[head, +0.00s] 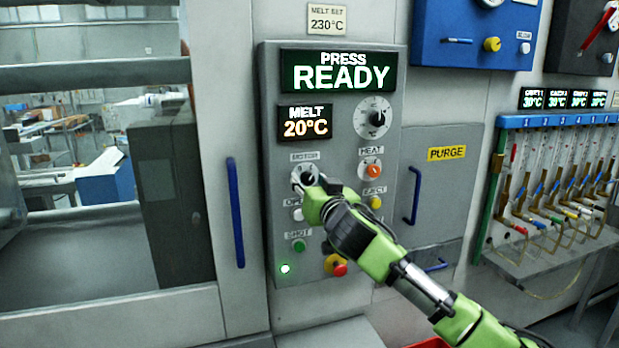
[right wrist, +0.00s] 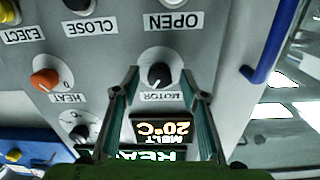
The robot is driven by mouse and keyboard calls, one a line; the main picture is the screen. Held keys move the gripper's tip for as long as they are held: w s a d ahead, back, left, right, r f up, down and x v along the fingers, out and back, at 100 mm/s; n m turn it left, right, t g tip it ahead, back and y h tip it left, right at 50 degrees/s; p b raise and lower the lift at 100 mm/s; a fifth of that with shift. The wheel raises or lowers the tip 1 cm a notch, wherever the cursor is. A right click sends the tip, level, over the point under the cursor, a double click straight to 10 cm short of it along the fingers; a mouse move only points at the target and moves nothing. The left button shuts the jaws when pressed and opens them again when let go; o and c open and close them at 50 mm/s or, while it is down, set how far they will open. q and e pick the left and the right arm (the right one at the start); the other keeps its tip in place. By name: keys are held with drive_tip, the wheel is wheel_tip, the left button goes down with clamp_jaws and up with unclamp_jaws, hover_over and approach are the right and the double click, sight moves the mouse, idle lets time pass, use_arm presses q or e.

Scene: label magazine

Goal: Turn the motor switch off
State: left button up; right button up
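The motor switch is a dark rotary knob on a pale round plate under the label MOTOR, on the grey control panel (head: 335,230). In the right wrist view, which shows the panel upside down, the motor switch (right wrist: 159,75) lies between my two fingertips. My right gripper (head: 306,183) is at the switch in the head view and partly covers it. In the right wrist view my right gripper (right wrist: 160,72) is open, with a finger on either side of the knob and gaps visible. I cannot tell how deep the fingers reach or the knob's exact setting. My left gripper is out of view.
The orange heat knob (head: 372,170), yellow eject button (head: 375,202), green shot button (head: 299,245) and red stop button (head: 339,268) are close by. Displays read PRESS READY (head: 340,72) and MELT 20°C (head: 305,122). A blue handle (head: 235,212) stands left of the panel.

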drive_tip(key=shift+w+a, duration=0.1)
drive_tip(key=shift+w, duration=0.3)
drive_tip(key=c, duration=1.1)
drive_tip(key=shift+n, duration=0.5)
drive_tip(key=shift+c, duration=0.2)
drive_tip(key=n+p, duration=0.2)
drive_tip(key=n, duration=0.3)
drive_tip(key=shift+n, duration=0.4)
drive_tip(key=n+p, duration=0.2)
drive_tip(key=n, duration=0.2)
drive_tip(key=shift+f+n+p, duration=0.1)
drive_tip(key=shift+n+p, duration=0.7)
drive_tip(key=shift+n, duration=0.9)
drive_tip(key=shift+o, duration=0.2)
drive_tip(key=shift+y, duration=0.3)
drive_tip(key=shift+c, duration=0.2)
